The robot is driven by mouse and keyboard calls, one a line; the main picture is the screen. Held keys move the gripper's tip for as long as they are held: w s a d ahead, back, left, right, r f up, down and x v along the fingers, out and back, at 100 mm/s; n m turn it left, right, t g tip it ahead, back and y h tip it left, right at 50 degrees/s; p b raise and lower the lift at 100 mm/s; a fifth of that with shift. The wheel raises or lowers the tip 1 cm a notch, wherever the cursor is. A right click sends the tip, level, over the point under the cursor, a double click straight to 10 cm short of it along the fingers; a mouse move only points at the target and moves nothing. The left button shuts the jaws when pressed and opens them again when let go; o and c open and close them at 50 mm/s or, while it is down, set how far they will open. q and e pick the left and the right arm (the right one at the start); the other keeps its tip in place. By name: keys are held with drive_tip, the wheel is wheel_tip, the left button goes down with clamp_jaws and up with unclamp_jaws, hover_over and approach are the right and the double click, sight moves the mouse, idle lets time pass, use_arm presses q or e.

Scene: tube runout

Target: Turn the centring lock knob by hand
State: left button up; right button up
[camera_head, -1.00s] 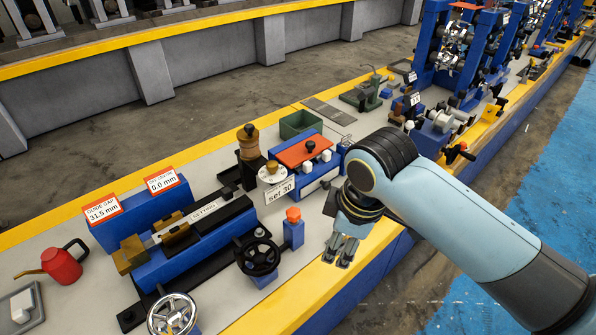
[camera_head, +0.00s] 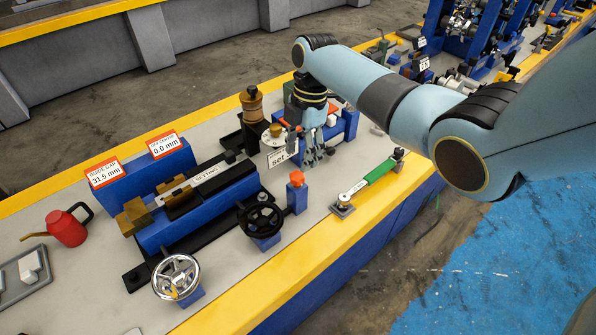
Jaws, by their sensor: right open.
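An orange knob (camera_head: 297,178) sits on top of a short blue post, right of a black handwheel (camera_head: 262,220). It looks like the centring lock knob, though no label on it can be read. My right gripper (camera_head: 314,158) hangs with its fingers pointing down, just behind and slightly right of the orange knob, apart from it in the picture. Its fingers are open and I see nothing between them. It covers part of a blue box (camera_head: 348,124) and the edge of a "set" label (camera_head: 279,157). My left gripper is not in view.
A silver handwheel (camera_head: 176,278) stands at the front. A brass-capped dial (camera_head: 273,141) and brass cylinder (camera_head: 252,104) stand left of my gripper. A green-handled wrench (camera_head: 367,181) lies to the right. A red can (camera_head: 66,228) sits at the left. Bare bench shows around the post.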

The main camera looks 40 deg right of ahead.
sight(297, 176)
drive_tip(key=f+b, duration=0.4)
drive_tip(key=a+f+b, duration=0.1)
drive_tip(key=f+b, duration=0.1)
drive_tip(key=shift+f, duration=0.25)
drive_tip(key=shift+r+p, duration=0.35)
drive_tip(key=shift+r, duration=0.05)
drive_tip(key=shift+c, duration=0.4)
drive_tip(key=c, duration=0.8)
